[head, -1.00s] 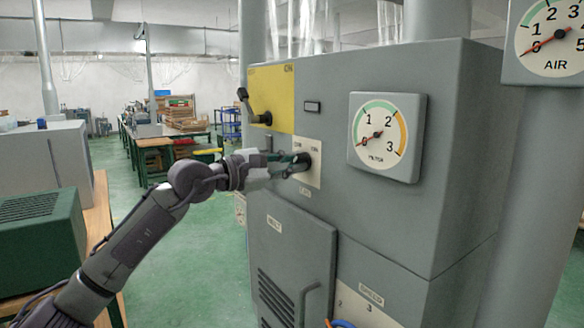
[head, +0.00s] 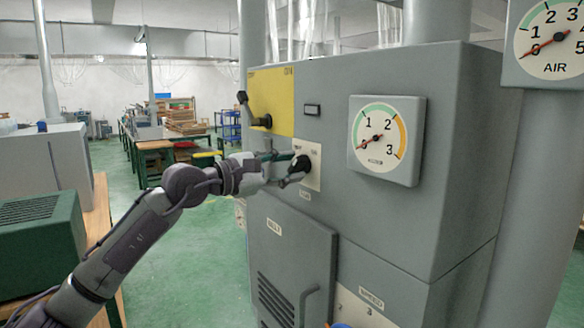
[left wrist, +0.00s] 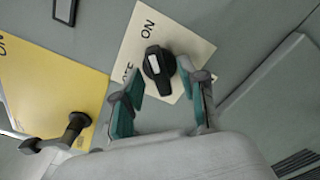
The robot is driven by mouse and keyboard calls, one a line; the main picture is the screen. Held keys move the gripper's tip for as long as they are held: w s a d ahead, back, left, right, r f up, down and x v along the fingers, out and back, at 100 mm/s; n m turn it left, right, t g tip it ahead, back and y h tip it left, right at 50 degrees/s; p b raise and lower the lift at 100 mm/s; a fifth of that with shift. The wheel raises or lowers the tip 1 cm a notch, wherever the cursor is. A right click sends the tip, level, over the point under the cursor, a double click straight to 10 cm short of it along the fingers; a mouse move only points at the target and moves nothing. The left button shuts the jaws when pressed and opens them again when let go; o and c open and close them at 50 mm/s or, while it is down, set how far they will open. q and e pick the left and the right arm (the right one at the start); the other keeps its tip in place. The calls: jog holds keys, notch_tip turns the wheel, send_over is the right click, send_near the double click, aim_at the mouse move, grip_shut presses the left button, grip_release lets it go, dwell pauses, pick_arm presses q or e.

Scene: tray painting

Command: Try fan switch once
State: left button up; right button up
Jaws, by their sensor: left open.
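The switch is a black knob (head: 301,163) on a cream plate (head: 314,176) on the front of the grey cabinet. In the left wrist view the knob (left wrist: 156,62) carries a pale mark, and its plate (left wrist: 190,40) reads ON and, partly hidden, OFF. My left gripper (head: 292,171) is at the knob in the head view. In the left wrist view its teal-padded fingers (left wrist: 163,86) are open, with their tips on either side of the knob's near end. I cannot tell if they touch it. My right gripper is not in view.
A yellow plate (head: 283,88) with a black lever (head: 254,112) sits up and left of the switch. A dial gauge (head: 386,140) is to the right. A cabinet door (head: 290,245) with a handle is below. A green box (head: 40,245) stands on a bench at left.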

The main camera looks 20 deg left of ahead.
pick_arm(q)
jog(key=v, duration=1.1)
